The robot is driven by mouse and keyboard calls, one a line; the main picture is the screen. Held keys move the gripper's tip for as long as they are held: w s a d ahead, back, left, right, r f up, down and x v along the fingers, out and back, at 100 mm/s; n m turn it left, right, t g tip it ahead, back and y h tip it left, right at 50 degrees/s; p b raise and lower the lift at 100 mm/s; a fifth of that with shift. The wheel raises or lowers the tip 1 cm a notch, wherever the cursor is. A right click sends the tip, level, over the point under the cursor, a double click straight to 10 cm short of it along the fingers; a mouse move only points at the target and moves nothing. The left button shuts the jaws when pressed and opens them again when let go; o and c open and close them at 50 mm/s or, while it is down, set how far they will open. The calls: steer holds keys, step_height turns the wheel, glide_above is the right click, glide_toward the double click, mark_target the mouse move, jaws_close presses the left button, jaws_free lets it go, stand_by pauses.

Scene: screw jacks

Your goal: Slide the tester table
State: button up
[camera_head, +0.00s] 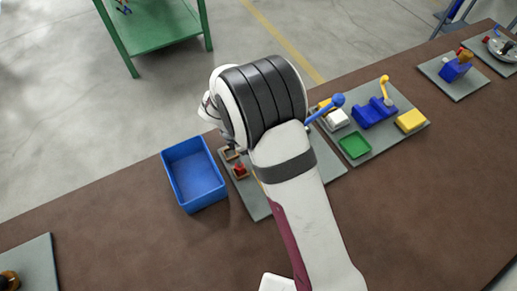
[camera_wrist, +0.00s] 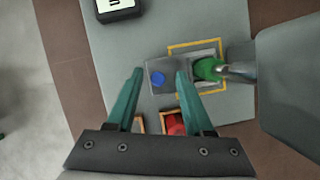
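In the wrist view, my gripper (camera_wrist: 160,76) is open, its two green fingers apart. A small grey block, which looks like the tester table (camera_wrist: 161,64), shows between and beyond the fingertips. It carries a blue round piece (camera_wrist: 158,79). I cannot tell whether the fingers touch the block. Just right of the right finger, a green piece (camera_wrist: 207,69) sits under a metal rod (camera_wrist: 238,71), inside a yellow outline (camera_wrist: 205,43). In the head view, my arm hides the gripper and most of this station.
A small display (camera_wrist: 117,8) stands on the grey board (camera_wrist: 112,45). A red piece (camera_wrist: 175,124) lies in a wooden-edged tray near the fingers. In the head view, a blue bin (camera_head: 195,175) is left of the board, and another board (camera_head: 375,147) with a blue-handled lever (camera_head: 337,100) nearby is right.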

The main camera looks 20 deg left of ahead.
steer(key=v, duration=1.5)
steer(key=shift+r, duration=0.4)
steer(key=shift+s+a, duration=0.1)
steer(key=s+d+r+m+g+y, duration=0.1)
steer(key=s+d+r+m+y, duration=0.1)
steer(key=s+d+m, duration=0.7)
steer(key=s+d+r+m+g+y, duration=0.1)
steer(key=s+d+m, duration=0.9)
steer(key=m, duration=1)
steer(key=d+r+y, duration=0.1)
steer(key=d+y, duration=0.1)
steer(key=d, duration=0.2)
steer(key=shift+d+m+y, duration=0.25)
steer(key=shift+m+y, duration=0.05)
steer(key=shift+y, duration=0.1)
